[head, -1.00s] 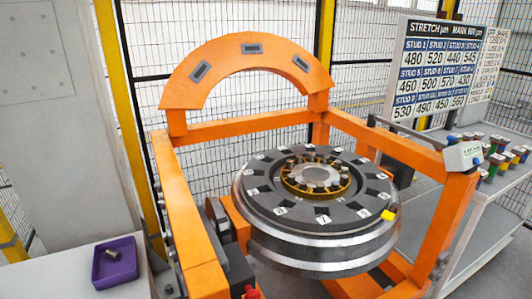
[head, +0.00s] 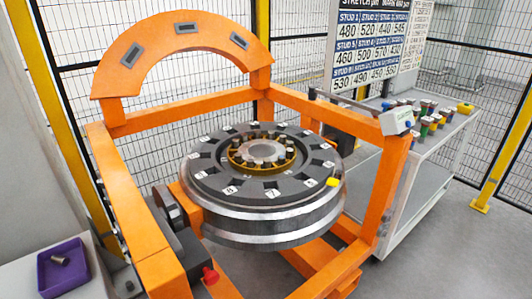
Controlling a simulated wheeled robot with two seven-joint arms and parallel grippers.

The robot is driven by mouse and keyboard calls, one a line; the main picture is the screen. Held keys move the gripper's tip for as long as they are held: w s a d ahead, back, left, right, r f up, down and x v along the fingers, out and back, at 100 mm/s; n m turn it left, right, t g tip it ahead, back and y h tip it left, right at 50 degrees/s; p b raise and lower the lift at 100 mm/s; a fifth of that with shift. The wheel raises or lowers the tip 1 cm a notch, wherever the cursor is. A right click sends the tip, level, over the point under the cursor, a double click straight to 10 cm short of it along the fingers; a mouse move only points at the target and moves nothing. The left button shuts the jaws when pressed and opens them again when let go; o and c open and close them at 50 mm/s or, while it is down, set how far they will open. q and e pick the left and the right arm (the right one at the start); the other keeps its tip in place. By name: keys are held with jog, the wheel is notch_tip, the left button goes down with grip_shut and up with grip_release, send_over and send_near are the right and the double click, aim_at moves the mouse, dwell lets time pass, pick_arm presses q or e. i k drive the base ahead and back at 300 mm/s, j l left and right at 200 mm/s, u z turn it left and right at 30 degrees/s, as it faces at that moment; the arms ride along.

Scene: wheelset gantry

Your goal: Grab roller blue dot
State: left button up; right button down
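No blue dot can be made out on any roller at this size. A small metal cylinder (head: 60,260) lies in a purple tray (head: 43,271) at the lower left; I cannot tell whether it is a roller. Several small pieces with coloured parts (head: 428,120) stand in a group on top of the grey cart (head: 448,148) at the right; their exact kind is too small to tell. Neither of my grippers shows in the head view.
An orange gantry frame (head: 120,195) surrounds a large steel wheel (head: 270,226) with numbered dark blocks and a yellow piece (head: 333,182). A number board (head: 378,50) stands behind the cart. Bare floor (head: 440,250) lies at the lower right, before a yellow post (head: 505,150).

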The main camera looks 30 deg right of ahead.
aim_at(281, 158)
jog(key=z, duration=0.95)
